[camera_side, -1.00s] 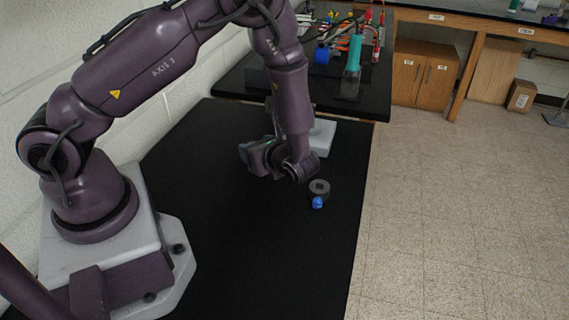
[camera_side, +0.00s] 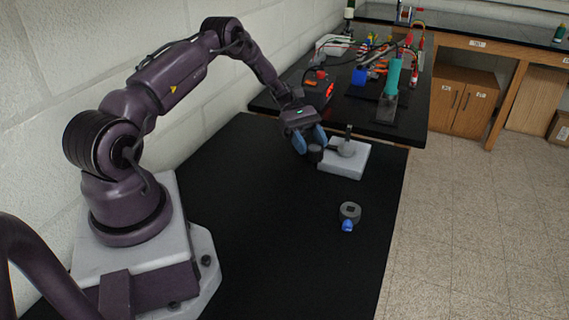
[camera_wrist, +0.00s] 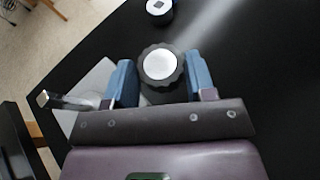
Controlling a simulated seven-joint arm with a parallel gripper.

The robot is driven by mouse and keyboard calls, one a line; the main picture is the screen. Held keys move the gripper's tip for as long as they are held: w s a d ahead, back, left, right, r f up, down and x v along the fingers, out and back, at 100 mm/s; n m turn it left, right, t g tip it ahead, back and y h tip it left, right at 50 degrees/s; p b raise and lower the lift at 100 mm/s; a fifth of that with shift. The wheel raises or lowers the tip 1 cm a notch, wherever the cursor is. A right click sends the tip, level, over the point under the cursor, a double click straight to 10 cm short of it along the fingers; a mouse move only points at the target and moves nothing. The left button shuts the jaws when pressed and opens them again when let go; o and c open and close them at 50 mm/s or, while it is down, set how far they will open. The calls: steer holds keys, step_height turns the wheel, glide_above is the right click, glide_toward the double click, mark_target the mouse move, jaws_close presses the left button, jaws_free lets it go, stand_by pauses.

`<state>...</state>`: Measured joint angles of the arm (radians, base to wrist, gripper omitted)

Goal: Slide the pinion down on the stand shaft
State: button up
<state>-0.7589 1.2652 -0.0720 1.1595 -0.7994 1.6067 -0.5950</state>
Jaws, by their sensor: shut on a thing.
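The pinion (camera_side: 315,154) is a dark, toothed round piece. My gripper (camera_side: 310,141) is shut on it, with a blue finger on each side. In the wrist view the pinion (camera_wrist: 147,73) sits between the blue fingers of my gripper (camera_wrist: 161,82) and shows a pale round face. The stand is a light grey block (camera_side: 338,168) with an upright grey shaft (camera_side: 348,136) on a rounded collar. The pinion is beside the shaft, to its left in the side view, and not around it. In the wrist view the shaft (camera_wrist: 65,101) lies left of the gripper.
A dark grey ring-shaped part (camera_side: 350,211) with a blue piece (camera_side: 347,226) stands nearer the front on the black table (camera_side: 250,235). A second bench (camera_side: 420,118) behind holds a teal-handled tool (camera_side: 392,76), wires and equipment. The table's middle is clear.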

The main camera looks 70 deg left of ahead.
steer(key=w+a+r+n+t+y, duration=0.3)
steer(key=w+r+n+t, duration=0.4)
steer(key=w, duration=0.4)
step_height(320, 180, up, 2)
steer(key=shift+r+n+t+y, duration=0.2)
steer(key=shift+n+t+y, duration=0.2)
steer(key=shift+t+y, duration=0.15)
steer(key=shift+s+a, duration=0.1)
steer(key=shift+s, duration=0.05)
glide_above(339, 147)
steer(key=shift+f, duration=2.2)
steer(key=shift+f, duration=0.25)
steer(key=shift+f, duration=1.8)
steer(key=shift+f, duration=0.1)
